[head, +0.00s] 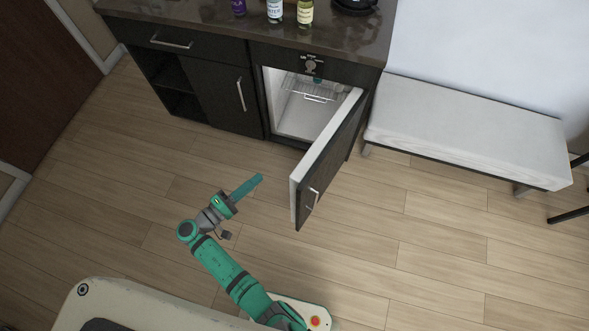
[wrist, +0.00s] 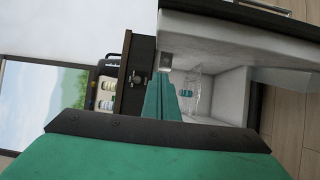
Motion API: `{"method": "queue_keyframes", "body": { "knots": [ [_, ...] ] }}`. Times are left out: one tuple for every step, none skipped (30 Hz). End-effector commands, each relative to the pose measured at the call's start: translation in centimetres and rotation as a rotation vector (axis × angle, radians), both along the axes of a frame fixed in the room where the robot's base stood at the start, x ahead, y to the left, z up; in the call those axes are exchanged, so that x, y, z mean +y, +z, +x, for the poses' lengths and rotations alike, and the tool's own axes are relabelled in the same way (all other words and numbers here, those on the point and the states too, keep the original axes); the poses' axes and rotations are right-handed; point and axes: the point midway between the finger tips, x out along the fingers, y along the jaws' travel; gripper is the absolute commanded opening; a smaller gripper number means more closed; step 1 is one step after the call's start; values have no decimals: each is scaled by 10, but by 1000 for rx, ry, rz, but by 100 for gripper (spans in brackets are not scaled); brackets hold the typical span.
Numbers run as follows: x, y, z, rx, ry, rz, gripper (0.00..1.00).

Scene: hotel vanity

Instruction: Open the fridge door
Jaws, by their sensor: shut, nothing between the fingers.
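The fridge (head: 298,119) is built into the right part of the dark vanity, and its white inside with a wire shelf shows. Its door (head: 325,161) is dark outside with a white inner edge, and stands swung wide open toward the front right. The door's silver handle (head: 313,197) is near its free edge. My gripper (head: 260,178) is shut and empty, in front of the opening and left of the door, apart from the handle. In the wrist view, my shut fingers (wrist: 161,97) point toward the fridge's inside (wrist: 215,92), with the open door (wrist: 240,40) above.
A white cushioned bench (head: 465,125) stands right of the fridge, behind the open door. A cabinet with a handle (head: 241,94) and open shelves are to its left. Bottles (head: 275,11) stand on the counter (head: 215,29). The wooden floor in front is clear.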

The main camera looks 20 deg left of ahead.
Motion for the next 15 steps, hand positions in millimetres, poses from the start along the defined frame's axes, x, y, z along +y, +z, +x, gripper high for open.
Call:
{"method": "queue_keyframes", "body": {
  "knots": [
    [-1, 0, 2, 0, -1, 0, 0],
    [-2, 0, 3, 0, -1, 0, 0],
    [-4, 0, 6, 0, -1, 0, 0],
    [-6, 0, 9, 0, -1, 0, 0],
    [-8, 0, 12, 0, -2, 0, 0],
    [-11, 0, 16, -1, -2, -1, 0],
    [-13, 0, 20, -1, -1, -1, 0],
    [-16, 0, 25, -1, -2, -1, 0],
    [-20, 0, 31, -1, -2, -1, 0],
    [-23, 0, 35, 0, -1, 0, 0],
    [-26, 0, 40, 0, -1, 0, 0],
    [-29, 0, 46, 0, 0, 0, 0],
    [-32, 0, 51, 0, 0, 0, 0],
    [-35, 0, 56, 0, 0, 0, 0],
    [-39, 0, 62, 0, 0, 0, 0]
  ]
}}
